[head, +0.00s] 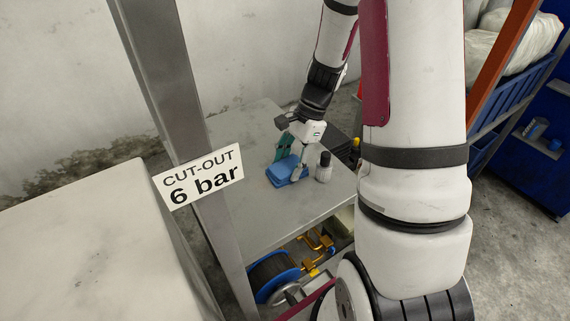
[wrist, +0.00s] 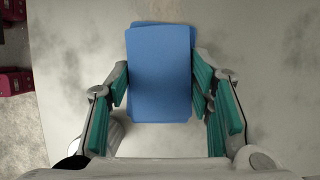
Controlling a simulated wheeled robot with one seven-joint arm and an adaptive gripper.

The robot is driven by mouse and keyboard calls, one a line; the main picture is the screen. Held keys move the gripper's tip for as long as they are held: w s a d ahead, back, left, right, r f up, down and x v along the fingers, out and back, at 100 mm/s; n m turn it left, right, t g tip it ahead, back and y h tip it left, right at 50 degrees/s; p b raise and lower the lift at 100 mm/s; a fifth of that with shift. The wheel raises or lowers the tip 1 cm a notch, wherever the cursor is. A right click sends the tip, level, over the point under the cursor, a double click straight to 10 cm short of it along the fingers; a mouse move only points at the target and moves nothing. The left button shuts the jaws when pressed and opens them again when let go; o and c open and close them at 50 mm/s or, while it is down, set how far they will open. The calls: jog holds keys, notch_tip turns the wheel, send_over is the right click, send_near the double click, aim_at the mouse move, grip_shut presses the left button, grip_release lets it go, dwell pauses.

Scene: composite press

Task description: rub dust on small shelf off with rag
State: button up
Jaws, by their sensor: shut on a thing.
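My gripper (head: 292,160) is shut on a blue rag (head: 281,174), pointing down at a grey metal shelf top (head: 245,212). In the wrist view the rag (wrist: 160,75) looks like a flat folded block between my teal-padded fingers, its far end reaching past the fingertips. The rag is at or just above the surface; I cannot tell whether it touches. In the wrist view the pale surface (wrist: 75,60) has darker, cloudy grey patches to the left and right of the rag, which look like dust. The surface directly under the rag is hidden.
A small bottle with a black cap (head: 324,167) stands close to the right of the rag. A grey post with a "CUT-OUT 6 bar" sign (head: 203,178) rises in front. A blue hose reel (head: 273,278) sits below. Red objects (wrist: 14,82) show at the wrist view's left edge.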

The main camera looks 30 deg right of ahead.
aim_at(247, 193)
jog(key=shift+a+r+p, duration=0.1)
jog(key=shift+a+p, duration=0.4)
jog(key=shift+a, duration=4.75)
notch_tip(247, 193, up, 7)
jog(key=p, duration=0.5)
